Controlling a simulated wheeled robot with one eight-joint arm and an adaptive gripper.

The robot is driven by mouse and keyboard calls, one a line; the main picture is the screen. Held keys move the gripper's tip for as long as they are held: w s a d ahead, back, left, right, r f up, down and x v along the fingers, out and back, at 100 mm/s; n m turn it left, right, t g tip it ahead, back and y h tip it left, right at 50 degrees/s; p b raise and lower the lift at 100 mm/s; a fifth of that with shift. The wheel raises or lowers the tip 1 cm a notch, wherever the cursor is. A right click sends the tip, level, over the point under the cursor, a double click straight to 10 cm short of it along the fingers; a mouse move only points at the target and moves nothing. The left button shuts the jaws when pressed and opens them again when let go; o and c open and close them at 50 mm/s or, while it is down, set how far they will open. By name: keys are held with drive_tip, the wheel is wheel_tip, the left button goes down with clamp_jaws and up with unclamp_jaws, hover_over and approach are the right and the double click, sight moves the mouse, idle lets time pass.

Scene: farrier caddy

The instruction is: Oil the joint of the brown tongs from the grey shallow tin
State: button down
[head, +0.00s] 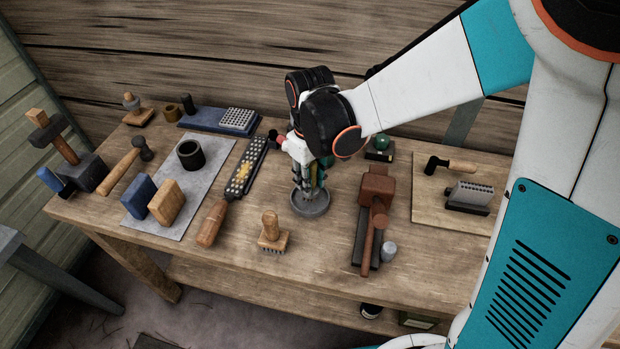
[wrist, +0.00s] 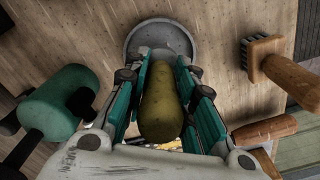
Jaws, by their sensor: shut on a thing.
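My gripper (head: 309,186) is shut on an olive, rounded handle (wrist: 160,105), which sits between the teal fingers in the wrist view. Its lower end is hidden. The grey shallow tin (head: 311,208) is round and stands on the table directly under my gripper; its rim also shows at the top of the wrist view (wrist: 134,37). I cannot tell whether the held thing touches the tin's inside.
A wooden-handled brush (head: 271,238) stands left of the tin, near the front. A long rasp (head: 236,190) lies farther left. A small grey cylinder (head: 389,252) stands beside the tongs. A green ball on a dark base (head: 382,143) is behind. Bare wood lies between tin and tongs.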

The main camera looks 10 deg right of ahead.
drive_tip(key=shift+r+p, duration=1.8)
drive_tip(key=shift+r, duration=1)
